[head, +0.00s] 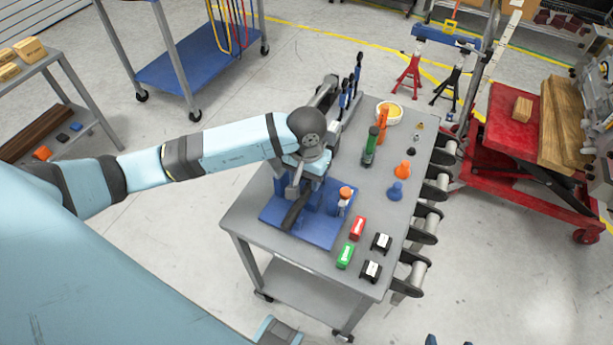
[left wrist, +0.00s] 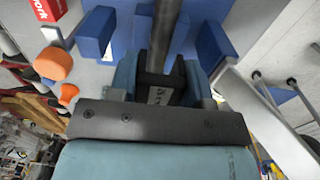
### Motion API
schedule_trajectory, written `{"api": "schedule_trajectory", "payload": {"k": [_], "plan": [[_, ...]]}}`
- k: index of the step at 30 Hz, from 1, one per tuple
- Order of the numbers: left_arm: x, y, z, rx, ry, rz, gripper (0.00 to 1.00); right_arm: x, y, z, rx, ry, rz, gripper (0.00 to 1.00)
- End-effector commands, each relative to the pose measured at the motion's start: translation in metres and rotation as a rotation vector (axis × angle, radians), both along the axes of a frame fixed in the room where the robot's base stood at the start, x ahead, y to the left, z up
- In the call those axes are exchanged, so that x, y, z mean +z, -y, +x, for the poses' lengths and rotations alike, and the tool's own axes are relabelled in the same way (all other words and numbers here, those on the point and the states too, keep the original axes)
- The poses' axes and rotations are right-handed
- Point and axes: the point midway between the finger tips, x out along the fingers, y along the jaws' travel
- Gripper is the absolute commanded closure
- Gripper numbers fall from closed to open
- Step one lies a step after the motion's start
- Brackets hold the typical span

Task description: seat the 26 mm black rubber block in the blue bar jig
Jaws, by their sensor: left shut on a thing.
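The blue bar jig (head: 318,232) stands on the near left part of the grey table, with upright blue blocks that also show in the left wrist view (left wrist: 213,40). My left gripper (left wrist: 158,82) is shut on a black block (left wrist: 155,65) with a white label, held between its fingers. I cannot tell whether the block touches the jig. Two dark blue tips at the bottom edge may be my right gripper (head: 445,341).
A red block (head: 357,228), a green block (head: 345,256) and two black labelled blocks (head: 381,242) (head: 371,271) lie right of the jig. An orange-topped piece (head: 346,193) stands close by. Orange and blue pieces (head: 396,191), a green bottle (head: 370,148) and a bowl (head: 389,113) are farther back.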

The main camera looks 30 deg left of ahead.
Motion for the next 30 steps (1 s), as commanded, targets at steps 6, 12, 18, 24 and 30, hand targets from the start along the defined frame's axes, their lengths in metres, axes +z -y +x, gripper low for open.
{"api": "schedule_trajectory", "payload": {"k": [6,12,18,24,30], "plan": [[0.0004,-0.0001,0.0001,0.001,0.001,0.0,0.89,-0.0019,0.0003,0.0,-0.001,-0.001,-0.001,0.26],[-0.0001,-0.0001,0.0002,0.001,0.001,0.0,0.89,-0.0033,0.0004,0.0002,-0.001,-0.001,-0.001,0.26],[-0.0007,-0.0001,0.0003,0.0,0.001,0.0,0.89,-0.0083,0.0004,0.0003,-0.001,-0.001,-0.001,0.26],[0.0005,0.0002,0.0001,0.0,0.001,-0.001,0.89,-0.0081,0.0005,0.0004,-0.001,0.0,-0.001,0.26],[0.0001,0.0,0.0002,0.0,0.001,0.0,0.89,-0.0088,0.0004,0.0005,-0.001,0.0,-0.001,0.26]]}}
